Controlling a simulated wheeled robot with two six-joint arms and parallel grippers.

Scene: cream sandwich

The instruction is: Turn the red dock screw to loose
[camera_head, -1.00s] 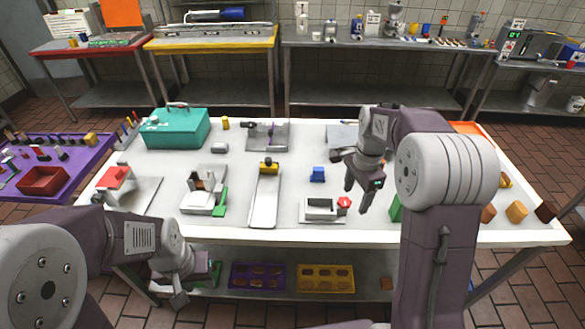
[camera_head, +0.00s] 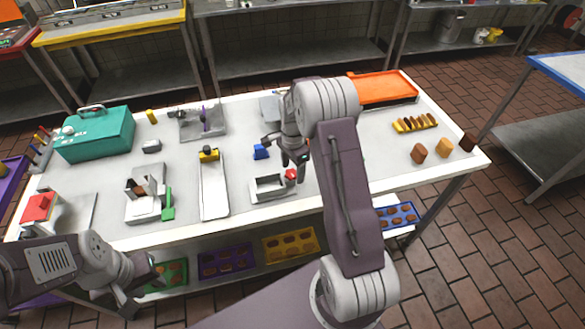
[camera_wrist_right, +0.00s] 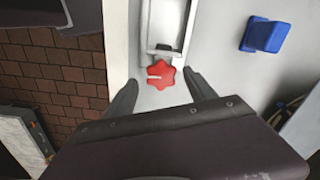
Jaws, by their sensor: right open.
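The red dock screw (camera_head: 291,175) is a star-shaped knob at the right end of a grey dock (camera_head: 268,187) on the white table. In the right wrist view the red screw (camera_wrist_right: 160,76) shows a white mark on its left side, with the dock frame (camera_wrist_right: 150,30) just beyond it. My right gripper (camera_head: 290,160) is above and beside the screw in the head view. In the wrist view its open fingers (camera_wrist_right: 160,92) stand on either side of the knob, apart from it. My left gripper (camera_head: 140,288) hangs low at the front left, away from the dock; its jaws are unclear.
A blue block (camera_head: 260,152) sits behind the dock. A long white tray (camera_head: 214,190) with a yellow-black clamp (camera_head: 208,154) lies left of it. A teal toolbox (camera_head: 95,135) stands at the back left. Brown blocks (camera_head: 419,153) and an orange tray (camera_head: 383,88) are at the right.

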